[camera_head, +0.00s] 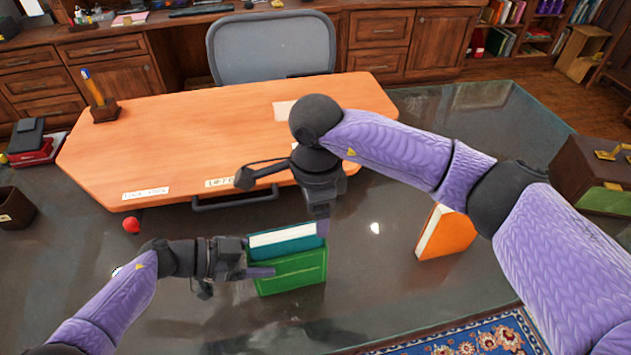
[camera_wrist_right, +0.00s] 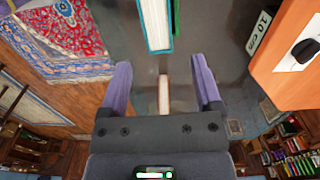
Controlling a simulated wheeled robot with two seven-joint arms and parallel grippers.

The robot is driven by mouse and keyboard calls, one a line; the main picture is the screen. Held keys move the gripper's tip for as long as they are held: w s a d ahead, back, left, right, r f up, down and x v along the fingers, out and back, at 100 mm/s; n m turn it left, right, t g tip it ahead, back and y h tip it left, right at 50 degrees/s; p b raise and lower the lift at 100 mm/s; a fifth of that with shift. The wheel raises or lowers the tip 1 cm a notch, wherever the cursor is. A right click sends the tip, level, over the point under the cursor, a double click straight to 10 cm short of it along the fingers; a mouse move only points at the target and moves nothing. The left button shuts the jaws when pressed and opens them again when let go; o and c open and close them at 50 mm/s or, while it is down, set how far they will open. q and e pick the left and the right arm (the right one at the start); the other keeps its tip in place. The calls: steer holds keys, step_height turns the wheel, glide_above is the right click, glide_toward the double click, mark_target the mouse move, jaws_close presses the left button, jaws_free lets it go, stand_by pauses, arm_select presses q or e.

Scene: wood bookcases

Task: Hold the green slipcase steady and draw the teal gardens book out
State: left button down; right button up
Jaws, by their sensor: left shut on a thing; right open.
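The green slipcase (camera_head: 290,274) stands on the dark glossy tabletop. The teal gardens book (camera_head: 290,246), with a white page edge, sits in it and shows along its far upper side. In the right wrist view the teal book (camera_wrist_right: 168,42) is at the top, with a green strip of slipcase (camera_wrist_right: 177,18) beside it. My left gripper (camera_head: 262,272) is shut on the slipcase's left end. My right gripper (camera_head: 321,227) is near the book's right end; its open fingers also show in the right wrist view (camera_wrist_right: 160,64), with the teal book beyond the tips.
An orange book (camera_head: 446,232) stands to the right of the slipcase. An orange raised board (camera_head: 230,135) with white labels lies behind, with a handle at its front edge. A small red object (camera_head: 131,225) lies left. A brown box (camera_head: 600,165) is at far right.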

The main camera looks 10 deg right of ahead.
step_height(320, 180, down, 5)
steer(key=shift+f, duration=0.1)
steer(key=shift+c, duration=0.2)
jaws_close()
